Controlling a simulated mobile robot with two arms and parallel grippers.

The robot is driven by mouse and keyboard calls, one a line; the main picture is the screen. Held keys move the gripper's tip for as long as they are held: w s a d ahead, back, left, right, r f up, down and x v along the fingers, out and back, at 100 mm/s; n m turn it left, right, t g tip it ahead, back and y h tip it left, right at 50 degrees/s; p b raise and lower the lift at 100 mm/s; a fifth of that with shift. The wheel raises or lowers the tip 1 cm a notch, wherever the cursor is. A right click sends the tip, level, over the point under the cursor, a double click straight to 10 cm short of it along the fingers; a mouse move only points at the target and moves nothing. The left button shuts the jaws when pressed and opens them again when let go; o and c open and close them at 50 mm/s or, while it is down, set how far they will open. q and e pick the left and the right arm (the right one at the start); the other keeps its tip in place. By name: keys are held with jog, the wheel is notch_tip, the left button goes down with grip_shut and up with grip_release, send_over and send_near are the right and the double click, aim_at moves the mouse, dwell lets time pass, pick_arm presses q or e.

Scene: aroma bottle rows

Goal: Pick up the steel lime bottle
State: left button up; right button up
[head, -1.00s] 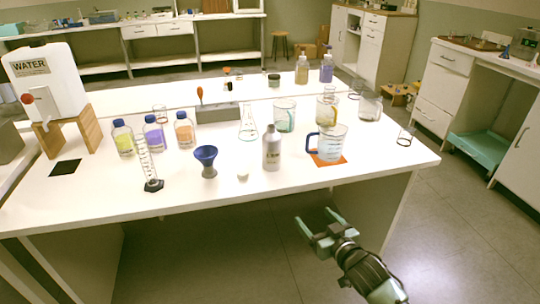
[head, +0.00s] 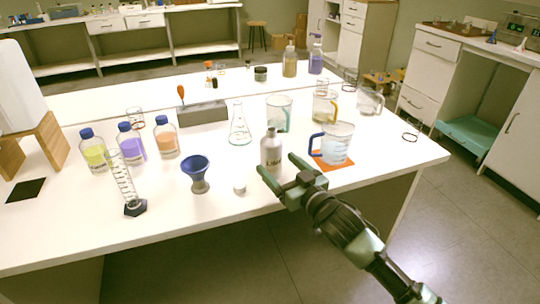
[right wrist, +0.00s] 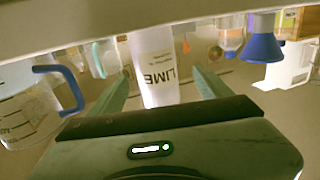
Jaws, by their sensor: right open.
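The steel lime bottle (head: 270,158) stands upright near the front edge of the white table, a grey metal bottle with printed lettering. In the right wrist view the bottle (right wrist: 157,60) shows its LIME label. My right gripper (head: 278,166) is open just in front of the bottle. In the right wrist view its two fingers (right wrist: 160,88) lie one on each side of the bottle, with gaps to both sides. I cannot tell how deep the bottle sits between them. My left gripper is not in view.
A beaker with a blue handle (head: 336,145) stands on an orange mat (head: 345,166) right of the bottle. A blue funnel (head: 195,170) and a small white cap (head: 239,188) are to the left. An Erlenmeyer flask (head: 240,128) stands behind.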

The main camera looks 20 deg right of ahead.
aim_at(277, 161)
jog(key=x, duration=0.5)
jog(key=shift+d+r, duration=0.15)
jog(key=shift+d, duration=0.1)
grip_shut()
